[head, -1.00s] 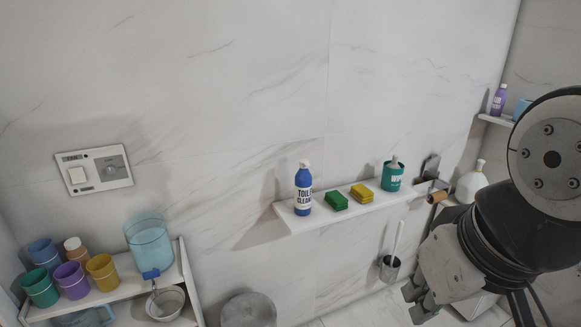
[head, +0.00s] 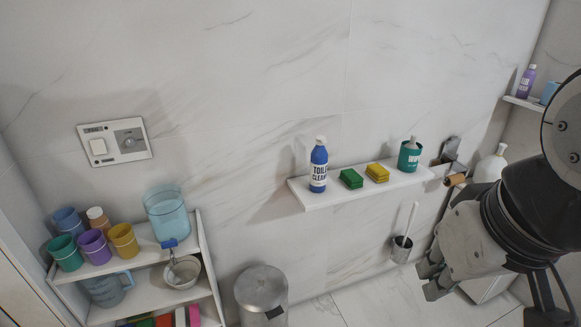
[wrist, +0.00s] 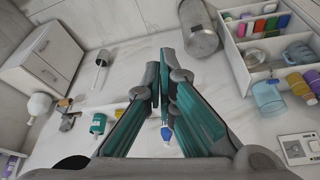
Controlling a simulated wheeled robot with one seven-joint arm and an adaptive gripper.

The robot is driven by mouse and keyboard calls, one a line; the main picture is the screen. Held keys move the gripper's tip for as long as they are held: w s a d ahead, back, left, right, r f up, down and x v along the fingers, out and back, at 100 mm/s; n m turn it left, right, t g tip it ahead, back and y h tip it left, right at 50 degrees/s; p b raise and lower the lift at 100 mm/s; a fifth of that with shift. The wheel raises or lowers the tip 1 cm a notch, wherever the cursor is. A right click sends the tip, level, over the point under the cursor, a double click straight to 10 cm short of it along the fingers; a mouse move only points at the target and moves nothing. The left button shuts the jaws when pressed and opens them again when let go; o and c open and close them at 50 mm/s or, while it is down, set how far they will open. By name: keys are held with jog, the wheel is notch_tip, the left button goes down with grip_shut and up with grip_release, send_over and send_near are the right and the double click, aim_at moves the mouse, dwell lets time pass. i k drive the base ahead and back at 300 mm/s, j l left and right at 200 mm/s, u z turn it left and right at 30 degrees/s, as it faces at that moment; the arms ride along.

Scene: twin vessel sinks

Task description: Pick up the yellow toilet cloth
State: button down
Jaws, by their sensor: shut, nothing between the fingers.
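A yellow folded cloth (head: 377,172) lies on the white wall shelf (head: 330,193), between a green folded cloth (head: 351,179) and a teal wipes tub (head: 410,155). My gripper (head: 433,280) is in the lower right of the head view, lower in the picture than the shelf and to the right of the yellow cloth. It is shut and empty. In the wrist view its fingers (wrist: 160,75) meet near the middle.
A blue toilet cleaner bottle (head: 318,167) stands at the shelf's left end. A toilet brush (head: 402,246) is below the shelf, and a paper roll holder (head: 455,179) is to its right. A metal bin (head: 261,292) and a rack (head: 205,245) with cups stand at the left.

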aim_at(379, 173)
jog(key=i+l+u, duration=0.65)
jog(key=i+l, duration=0.25)
jog(key=i+l+u, duration=0.35)
jog(key=l, duration=0.3)
